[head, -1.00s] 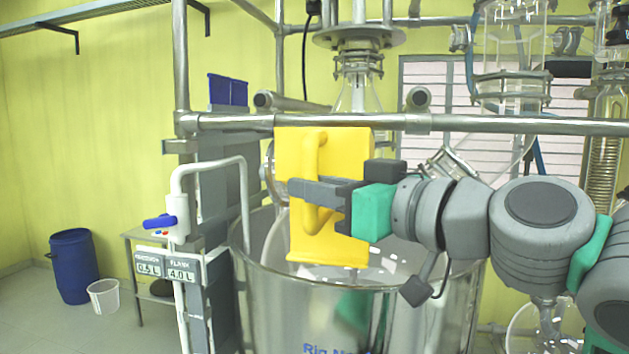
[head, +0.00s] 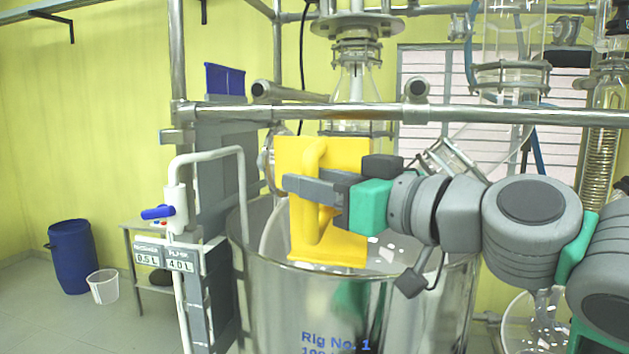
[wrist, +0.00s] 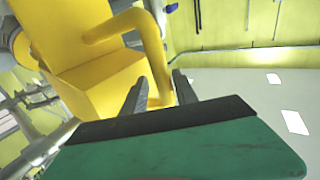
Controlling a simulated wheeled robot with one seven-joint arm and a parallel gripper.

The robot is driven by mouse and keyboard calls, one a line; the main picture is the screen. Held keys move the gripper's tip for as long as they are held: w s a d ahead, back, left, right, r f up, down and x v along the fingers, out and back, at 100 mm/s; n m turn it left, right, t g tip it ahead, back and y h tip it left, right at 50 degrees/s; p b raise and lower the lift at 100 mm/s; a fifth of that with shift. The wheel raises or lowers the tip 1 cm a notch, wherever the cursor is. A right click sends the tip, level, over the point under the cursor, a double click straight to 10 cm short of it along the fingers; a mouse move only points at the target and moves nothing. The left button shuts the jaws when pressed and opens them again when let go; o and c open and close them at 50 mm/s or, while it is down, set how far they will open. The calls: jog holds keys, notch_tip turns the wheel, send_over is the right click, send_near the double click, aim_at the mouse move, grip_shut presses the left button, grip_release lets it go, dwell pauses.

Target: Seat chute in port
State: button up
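The yellow chute (head: 340,165) is a flat-backed piece with a bar handle on its front. My gripper (head: 312,188) is shut on the chute's handle, coming from the right. In the wrist view, the chute (wrist: 70,35) fills the upper left, and the handle passes between my gripper's two fingers (wrist: 158,88). The chute's lower end overlaps the vessel rim in the head view; I cannot tell whether they touch. I cannot make out the port.
A horizontal metal rail (head: 480,114) crosses just above the chute. A glass neck (head: 357,85) hangs behind the rail. A blue drum (head: 72,255) and white bin (head: 103,286) stand far left.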

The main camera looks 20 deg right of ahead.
jog(key=shift+f, duration=0.1)
dwell(0.5)
jog(key=shift+s+d+f+b, duration=0.2)
jog(key=shift+s+d+b, duration=0.25)
jog(key=shift+s, duration=0.2)
jog(key=shift+s+d+f+b, duration=0.2)
jog(key=shift+s+d+b, duration=0.1)
jog(key=shift+s+b, duration=0.3)
jog(key=shift+s, duration=0.1)
jog(key=b+v, duration=0.2)
jog(key=v, duration=0.4)
jog(key=shift+s+d+b, duration=0.2)
jog(key=shift+s+b, duration=0.1)
jog(key=shift+s, duration=0.1)
jog(key=o, duration=0.6)
jog(key=shift+c, duration=0.2)
